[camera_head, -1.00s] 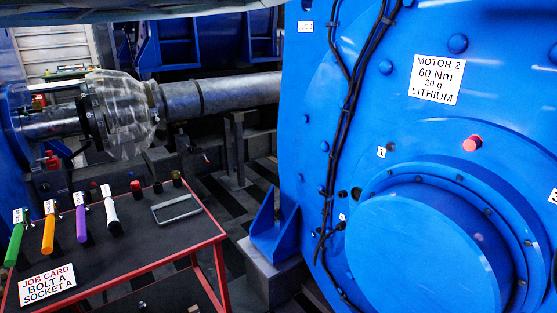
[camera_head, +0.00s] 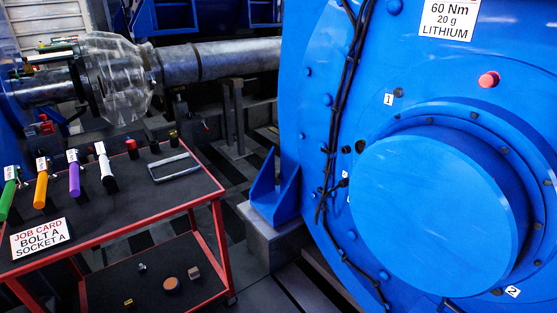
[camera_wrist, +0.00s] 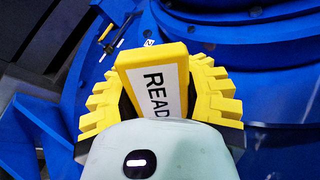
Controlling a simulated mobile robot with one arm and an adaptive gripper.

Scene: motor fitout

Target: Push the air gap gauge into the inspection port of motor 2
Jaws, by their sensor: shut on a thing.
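Motor 2 (camera_head: 320,60) is the big blue housing filling the right of the head view, with a round blue cover (camera_head: 430,215) on its face. A label reading 60 Nm, 20 g, LITHIUM (camera_head: 448,17) is cut off at the top. A dark hole (camera_head: 398,92) is beside tag 1, and another dark round spot (camera_head: 360,146) is left of the cover; I cannot tell which is the inspection port. In the wrist view my gripper (camera_wrist: 160,88) has its yellow stepped fingers shut on the yellow gauge (camera_wrist: 153,57), whose white label reads READ.
A red-framed cart (camera_head: 215,188) at left holds several coloured-handled tools, a grey tray (camera_head: 175,167) and a job card (camera_head: 40,238). Black cables (camera_head: 345,95) run down the motor's face. A red cap (camera_head: 488,79) sticks out above the cover. A grey shaft (camera_head: 215,62) lies behind.

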